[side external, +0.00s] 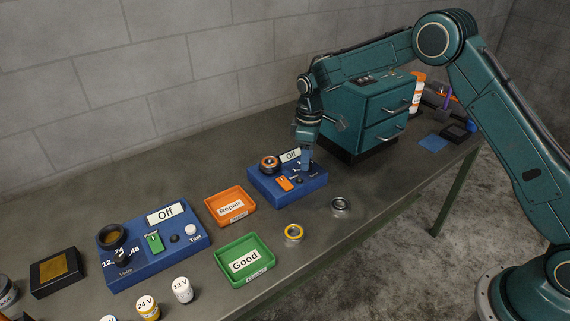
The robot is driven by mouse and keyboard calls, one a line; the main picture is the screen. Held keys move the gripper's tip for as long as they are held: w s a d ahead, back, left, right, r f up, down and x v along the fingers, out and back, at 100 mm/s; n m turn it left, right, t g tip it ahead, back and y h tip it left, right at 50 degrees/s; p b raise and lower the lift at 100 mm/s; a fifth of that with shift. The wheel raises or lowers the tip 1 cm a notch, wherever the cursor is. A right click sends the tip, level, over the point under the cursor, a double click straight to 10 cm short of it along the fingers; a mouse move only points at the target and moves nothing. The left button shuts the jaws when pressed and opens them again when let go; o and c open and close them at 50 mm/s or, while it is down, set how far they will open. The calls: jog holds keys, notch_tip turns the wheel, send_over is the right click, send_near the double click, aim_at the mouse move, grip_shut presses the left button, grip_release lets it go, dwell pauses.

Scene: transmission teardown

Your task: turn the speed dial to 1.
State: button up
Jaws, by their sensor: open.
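A blue box (262,186) stands mid-bench with a sign reading "Off" (290,155). On its top are an orange switch (284,184), a round orange and dark part (269,164) and small dark knobs (299,181). Which of these is the speed dial is too small to tell, and its markings are mostly hidden by my gripper. My gripper (306,168) points down over the right part of this box, with its tips close to the top. It is open; whether it touches a knob cannot be told.
A teal drawer cabinet (352,117) stands just behind and right of my gripper. Left are an orange Repair tray (231,219), a green Good tray (261,277) and another blue box (180,255) with a voltage dial.

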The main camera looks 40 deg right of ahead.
notch_tip(320, 180, up, 12)
jog(key=shift+r, duration=0.15)
dwell(0.4)
jog(key=s+d+r+m+t, duration=0.1)
jog(key=s+r+m, duration=0.1)
jog(key=s+r, duration=0.6)
jog(key=s+d+r+m+t, duration=0.1)
jog(key=s+r+m+t, duration=0.1)
jog(key=s+r, duration=0.65)
jog(key=s+f+m+t, duration=0.1)
jog(key=s+f+m, duration=0.1)
jog(key=s, duration=0.9)
jog(key=s+f+m+t, duration=0.1)
jog(key=s+f, duration=0.3)
jog(key=s, duration=0.7)
jog(key=shift+d+m+t, duration=0.3)
jog(key=shift+d+m, duration=0.1)
jog(key=shift+d, duration=0.05)
